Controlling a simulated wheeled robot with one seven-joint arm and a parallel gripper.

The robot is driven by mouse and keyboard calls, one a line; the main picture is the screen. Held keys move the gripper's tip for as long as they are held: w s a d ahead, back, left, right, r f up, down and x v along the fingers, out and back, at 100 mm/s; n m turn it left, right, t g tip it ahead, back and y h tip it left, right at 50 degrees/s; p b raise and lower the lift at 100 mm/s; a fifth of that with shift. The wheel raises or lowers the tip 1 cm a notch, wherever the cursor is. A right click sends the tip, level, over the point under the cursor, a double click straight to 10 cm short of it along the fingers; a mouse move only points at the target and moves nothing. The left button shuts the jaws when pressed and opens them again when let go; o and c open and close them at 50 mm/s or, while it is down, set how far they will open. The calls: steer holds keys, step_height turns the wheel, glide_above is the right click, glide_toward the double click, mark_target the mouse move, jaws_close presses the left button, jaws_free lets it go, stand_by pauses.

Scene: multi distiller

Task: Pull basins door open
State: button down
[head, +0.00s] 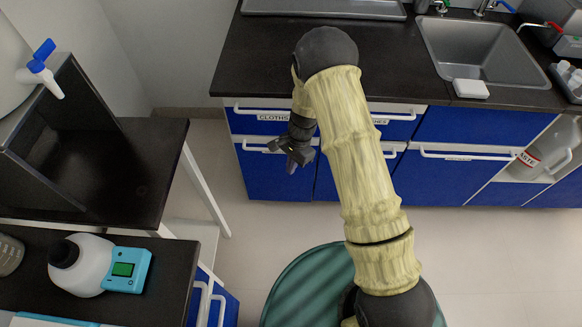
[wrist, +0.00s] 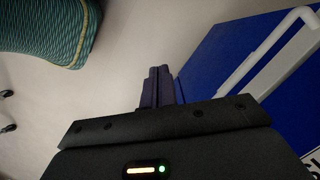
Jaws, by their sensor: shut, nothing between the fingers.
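My gripper (head: 292,168) is shut and empty, hanging in front of the blue lower cabinets under the counter. Its closed fingers also show in the wrist view (wrist: 160,88). Behind it in the head view is a blue lower door (head: 258,178) with a white bar handle, partly covered by the gripper. No label reading "basins" can be made out. In the wrist view a blue cabinet front (wrist: 225,50) with a white handle (wrist: 265,55) lies right of the fingers, apart from them. A label there is cut off at the edge. The cabinet fronts look closed.
A drawer labelled CLOTHS (head: 272,116) sits above that door, its handle jutting out. A black table (head: 100,175) with a white leg stands left. The dark counter (head: 255,60) overhangs the cabinets and holds a sink (head: 470,50). Pale floor (head: 480,240) is clear at right.

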steer(key=a+p+v, duration=0.1)
steer(key=p+v, duration=0.3)
steer(key=v, duration=0.2)
steer(key=shift+w+r+p, duration=0.3)
steer(key=c, duration=1.6)
jaws_free()
steer(key=shift+d+r, duration=0.1)
steer(key=shift+r, duration=0.05)
steer(key=shift+o, duration=0.6)
steer(key=s+d+r+n+t, duration=0.1)
steer(key=d+r, duration=0.3)
steer(key=r, duration=0.4)
steer(key=shift+s+d+n, duration=0.2)
steer(key=shift+s+n, duration=0.15)
steer(key=shift+n, duration=0.25)
steer(key=s+d+r+n+t+h, duration=0.1)
steer(key=s+d+r+n, duration=0.2)
steer(key=s+d+r, duration=0.2)
steer(key=s+d+r+n+t+h, duration=0.1)
steer(key=s+d+r+n, duration=0.3)
steer(key=s+r, duration=0.5)
steer(key=shift+s+d+r+t, duration=0.4)
steer(key=shift+d+r+t, duration=0.2)
steer(key=shift+d+t, duration=0.3)
steer(key=shift+d, duration=0.15)
